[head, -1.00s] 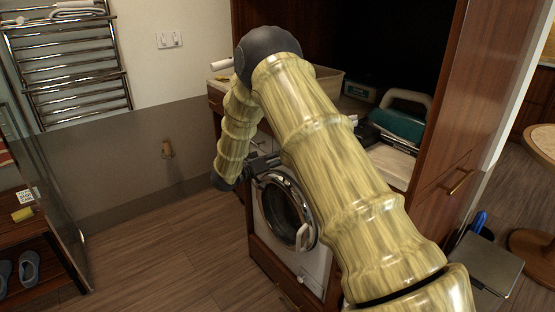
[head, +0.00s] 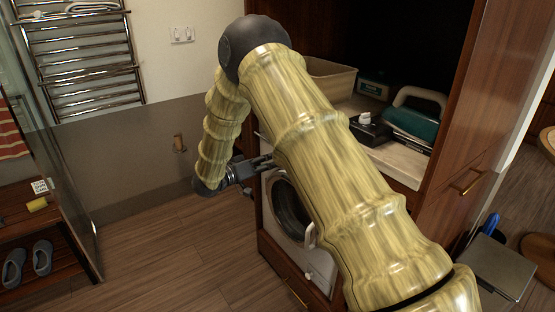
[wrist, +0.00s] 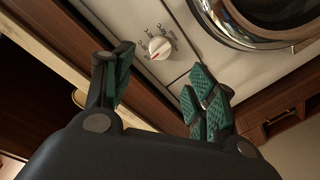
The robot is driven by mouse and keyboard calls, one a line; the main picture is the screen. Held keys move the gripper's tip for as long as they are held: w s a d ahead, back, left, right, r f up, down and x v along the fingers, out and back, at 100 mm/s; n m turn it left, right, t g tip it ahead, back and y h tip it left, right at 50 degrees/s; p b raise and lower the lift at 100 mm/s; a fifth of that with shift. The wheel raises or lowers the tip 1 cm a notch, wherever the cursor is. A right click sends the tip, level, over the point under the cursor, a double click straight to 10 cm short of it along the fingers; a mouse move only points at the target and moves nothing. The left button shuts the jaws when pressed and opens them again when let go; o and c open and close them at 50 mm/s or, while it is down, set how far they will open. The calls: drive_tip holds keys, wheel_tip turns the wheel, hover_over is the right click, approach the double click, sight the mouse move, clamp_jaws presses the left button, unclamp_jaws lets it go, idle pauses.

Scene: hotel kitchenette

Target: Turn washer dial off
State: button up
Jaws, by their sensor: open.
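The washer (head: 318,262) is a white front-loader set in the wooden cabinet, with a round dark door. In the wrist view its dial (wrist: 159,47) is a small white knob with a red mark, with printed labels around it. My gripper (wrist: 160,85) is open, its green-padded fingers spread to either side below the dial in the picture. The dial appears between and beyond the fingertips, with no contact visible. In the head view my gripper (head: 262,163) is at the washer's upper front, and my arm hides the dial and part of the washer.
The washer door (head: 290,210) is beside the gripper. A counter above holds a bin (head: 332,80) and a teal appliance (head: 412,122). A glass panel and a shelf with slippers (head: 28,262) stand at left. The wooden floor between is clear.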

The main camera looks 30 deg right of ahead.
drive_tip(key=shift+s+a+r, duration=0.1)
drive_tip(key=shift+s+a, duration=0.05)
drive_tip(key=shift+a, duration=0.95)
